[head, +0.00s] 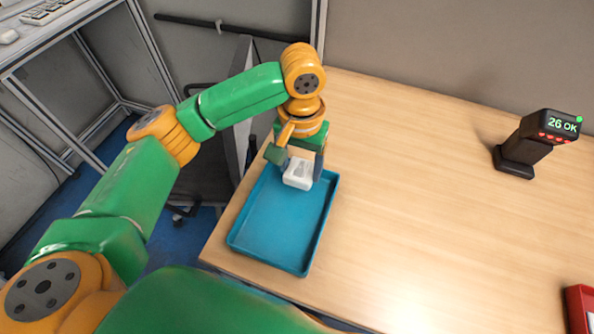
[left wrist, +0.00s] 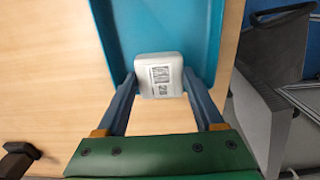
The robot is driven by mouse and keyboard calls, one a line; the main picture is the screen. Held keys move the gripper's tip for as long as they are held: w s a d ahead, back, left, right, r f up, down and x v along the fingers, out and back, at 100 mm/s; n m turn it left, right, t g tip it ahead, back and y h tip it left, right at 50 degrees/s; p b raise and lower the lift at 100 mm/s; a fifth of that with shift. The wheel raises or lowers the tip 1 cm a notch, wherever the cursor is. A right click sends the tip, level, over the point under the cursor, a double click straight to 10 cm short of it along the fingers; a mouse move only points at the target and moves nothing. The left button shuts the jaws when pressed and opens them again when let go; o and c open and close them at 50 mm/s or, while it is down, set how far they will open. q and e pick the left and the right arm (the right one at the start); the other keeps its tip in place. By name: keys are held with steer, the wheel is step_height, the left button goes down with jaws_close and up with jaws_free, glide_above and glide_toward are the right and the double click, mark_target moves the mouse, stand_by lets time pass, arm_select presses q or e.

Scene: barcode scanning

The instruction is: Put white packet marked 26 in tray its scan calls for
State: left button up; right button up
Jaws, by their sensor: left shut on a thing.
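The white packet (head: 298,173) is between the fingers of my left gripper (head: 296,172), at the far end of the blue tray (head: 265,262). In the left wrist view the packet (left wrist: 160,75) shows a barcode label with 26 printed on it, and the fingers of my left gripper (left wrist: 163,95) are shut on its sides. The tray (left wrist: 212,40) lies under and beyond it there. I cannot tell whether the packet touches the tray floor. The scanner (head: 535,143) at the right back reads "26 OK" in green, with a green light. My right gripper is not in view.
A red tray (head: 578,308) shows partly at the right edge of the wooden table (head: 420,200). The table between the blue tray and the scanner is clear. A dark chair (head: 225,130) stands beyond the table's left edge.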

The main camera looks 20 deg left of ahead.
mark_target(300, 166)
arm_select(q)
steer(key=f, duration=0.2)
steer(key=f+p, duration=0.1)
steer(key=f, duration=0.1)
steer(key=shift+w+a, duration=0.1)
steer(key=shift+w, duration=0.25)
steer(key=shift+a+f, duration=0.15)
steer(key=shift+f, duration=0.1)
steer(key=o, duration=1.5)
steer(key=shift+r, duration=0.5)
step_height(300, 166, up, 11)
steer(key=shift+r, duration=0.2)
